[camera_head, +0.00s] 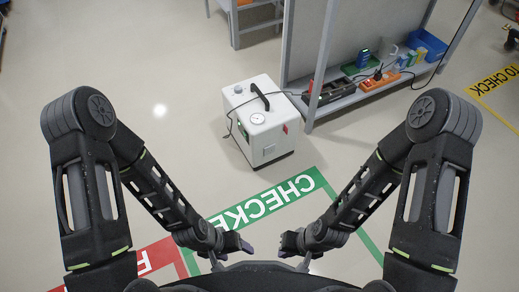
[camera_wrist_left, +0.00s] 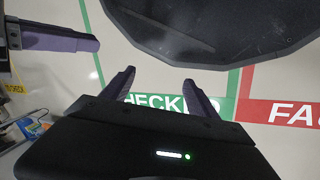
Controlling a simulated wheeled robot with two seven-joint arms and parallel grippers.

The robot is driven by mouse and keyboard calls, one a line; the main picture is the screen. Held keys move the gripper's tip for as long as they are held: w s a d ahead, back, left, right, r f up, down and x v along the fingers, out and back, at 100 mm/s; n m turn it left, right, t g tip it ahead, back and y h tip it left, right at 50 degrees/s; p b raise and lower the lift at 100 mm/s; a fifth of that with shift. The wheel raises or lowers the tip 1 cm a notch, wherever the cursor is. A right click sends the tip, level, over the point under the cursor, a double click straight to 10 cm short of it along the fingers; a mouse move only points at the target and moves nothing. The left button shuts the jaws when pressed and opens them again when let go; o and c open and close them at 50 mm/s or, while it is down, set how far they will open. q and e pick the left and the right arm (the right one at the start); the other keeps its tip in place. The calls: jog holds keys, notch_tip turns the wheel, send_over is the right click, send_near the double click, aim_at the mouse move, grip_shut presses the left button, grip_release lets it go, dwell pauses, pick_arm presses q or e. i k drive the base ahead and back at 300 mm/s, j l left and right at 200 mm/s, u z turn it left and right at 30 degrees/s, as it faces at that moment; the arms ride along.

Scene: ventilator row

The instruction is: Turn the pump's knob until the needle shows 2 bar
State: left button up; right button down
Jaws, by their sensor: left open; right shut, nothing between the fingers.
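The white box-shaped pump (camera_head: 265,135) stands on the floor ahead of me, near the middle of the head view. On its top are a black handle (camera_head: 261,97), a round white gauge (camera_head: 257,118) and a small grey round part (camera_head: 238,90), which may be the knob. The needle is too small to read. My left gripper (camera_head: 246,246) is low in front of my body, well short of the pump. In the left wrist view its fingers (camera_wrist_left: 160,88) are apart with nothing between them. My right gripper (camera_head: 283,243) is beside it, shut and empty.
A grey shelf unit (camera_head: 350,98) stands right behind the pump, holding an orange power strip (camera_head: 380,81), a blue bin (camera_head: 428,45) and other items. A dark cable runs from the pump to the shelf. Green CHECKED (camera_head: 268,203) and red floor markings lie before me. The floor left of the pump is clear.

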aim_at(238, 89)
jog(key=i+j+z, duration=0.25)
jog(key=z, duration=0.15)
jog(key=i+j+z, duration=0.75)
jog(key=j, duration=0.15)
jog(key=i, duration=0.45)
